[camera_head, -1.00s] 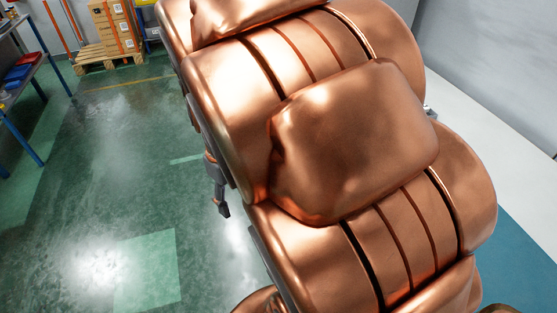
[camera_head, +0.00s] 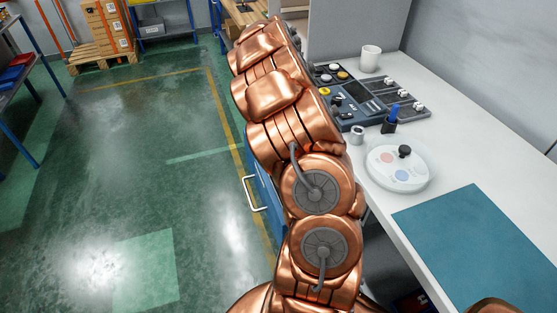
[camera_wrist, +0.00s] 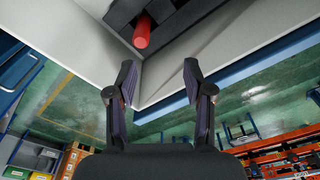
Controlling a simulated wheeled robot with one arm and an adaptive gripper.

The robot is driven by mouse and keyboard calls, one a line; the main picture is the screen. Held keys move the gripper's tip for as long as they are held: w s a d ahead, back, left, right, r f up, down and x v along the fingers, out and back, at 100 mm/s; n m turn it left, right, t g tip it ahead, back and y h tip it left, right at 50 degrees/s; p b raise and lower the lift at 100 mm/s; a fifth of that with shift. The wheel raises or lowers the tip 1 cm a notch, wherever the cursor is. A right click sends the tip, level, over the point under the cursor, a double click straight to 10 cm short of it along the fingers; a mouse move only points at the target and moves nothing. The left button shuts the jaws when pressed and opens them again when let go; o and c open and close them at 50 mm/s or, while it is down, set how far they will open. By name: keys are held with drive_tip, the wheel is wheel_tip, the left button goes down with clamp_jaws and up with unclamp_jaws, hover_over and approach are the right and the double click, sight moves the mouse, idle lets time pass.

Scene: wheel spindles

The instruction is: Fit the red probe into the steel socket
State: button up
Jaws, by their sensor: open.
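The red probe (camera_wrist: 142,32) shows in the wrist view as a red cylinder beside a dark block-shaped part at the top. My gripper (camera_wrist: 160,68) is open and empty, its two dark fingers spread just below the probe in that picture, apart from it. In the head view a small grey metal cylinder (camera_head: 357,134), which looks like the steel socket, stands on the white bench near the meter. My copper-coloured arm hides my gripper and the red probe in the head view.
A grey partition (camera_head: 350,35) stands behind.

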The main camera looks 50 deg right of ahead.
drive_tip(key=shift+w+d+f+n, duration=0.15)
drive_tip(key=shift+d+f+n, duration=0.15)
drive_tip(key=shift+d+f, duration=0.75)
drive_tip(key=shift+f, duration=0.1)
drive_tip(key=shift+w+d+f+p, duration=0.1)
drive_tip(key=shift+f+p, duration=0.7)
drive_tip(key=shift+f, duration=0.7)
drive_tip(key=shift+w+f+p, duration=0.1)
drive_tip(key=shift+f+p, duration=0.65)
drive_tip(key=shift+f, duration=0.75)
drive_tip(key=shift+w+f, duration=0.1)
drive_tip(key=shift+f, duration=0.7)
drive_tip(key=shift+c, duration=0.2)
clamp_jaws()
